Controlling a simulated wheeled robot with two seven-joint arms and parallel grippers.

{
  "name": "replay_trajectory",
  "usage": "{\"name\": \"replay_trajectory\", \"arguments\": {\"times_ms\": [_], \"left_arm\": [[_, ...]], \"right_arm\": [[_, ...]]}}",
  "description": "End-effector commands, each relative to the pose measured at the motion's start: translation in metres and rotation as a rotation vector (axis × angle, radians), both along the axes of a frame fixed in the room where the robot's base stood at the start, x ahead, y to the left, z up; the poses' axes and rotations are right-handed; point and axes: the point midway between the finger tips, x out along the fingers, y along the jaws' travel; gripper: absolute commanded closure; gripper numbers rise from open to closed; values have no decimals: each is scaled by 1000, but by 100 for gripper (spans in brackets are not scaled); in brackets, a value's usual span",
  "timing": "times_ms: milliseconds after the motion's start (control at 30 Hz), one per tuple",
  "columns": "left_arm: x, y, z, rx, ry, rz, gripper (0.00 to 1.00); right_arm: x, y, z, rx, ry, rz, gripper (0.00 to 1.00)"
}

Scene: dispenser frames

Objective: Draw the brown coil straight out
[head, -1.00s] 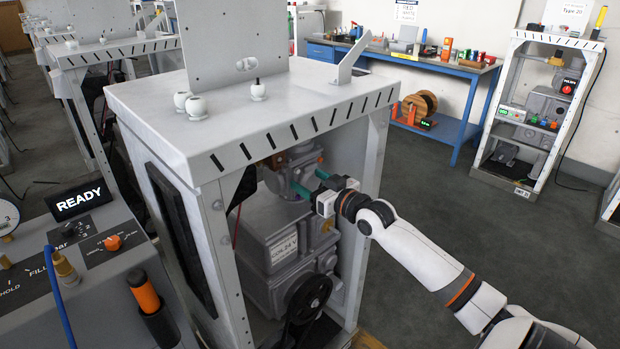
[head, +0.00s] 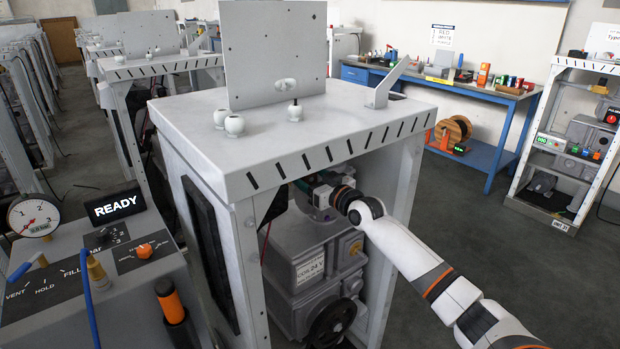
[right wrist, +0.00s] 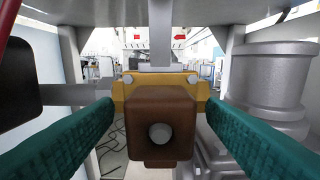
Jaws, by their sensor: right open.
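The brown coil (right wrist: 160,125) is a boxy block with a round grey pin end in its front face. It shows in the middle of the right wrist view, in front of a yellow bracket (right wrist: 122,92) with two bolts. My right gripper (right wrist: 160,128) is open, one teal finger on each side of the coil, with gaps between the fingers and its sides. In the head view my right gripper (head: 318,193) reaches inside the grey dispenser frame (head: 290,150), under its top. There the coil is hidden behind the gripper and frame. My left gripper is not in view.
A grey cylindrical housing (right wrist: 270,85) stands close on the right in the right wrist view. A dark block (right wrist: 15,65) and red hose are at left. A console reading READY (head: 115,205) stands at left.

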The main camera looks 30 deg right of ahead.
Motion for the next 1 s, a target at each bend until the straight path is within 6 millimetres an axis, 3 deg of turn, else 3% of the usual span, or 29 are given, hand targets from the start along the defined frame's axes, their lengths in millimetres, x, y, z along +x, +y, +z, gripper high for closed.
{"name": "replay_trajectory", "arguments": {"times_ms": [433,767,1000], "left_arm": [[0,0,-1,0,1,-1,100],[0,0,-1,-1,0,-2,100],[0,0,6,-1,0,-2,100]], "right_arm": [[9,1,0,0,0,0,35],[9,1,0,0,0,0,87],[3,0,1,-1,2,-1,87]]}}
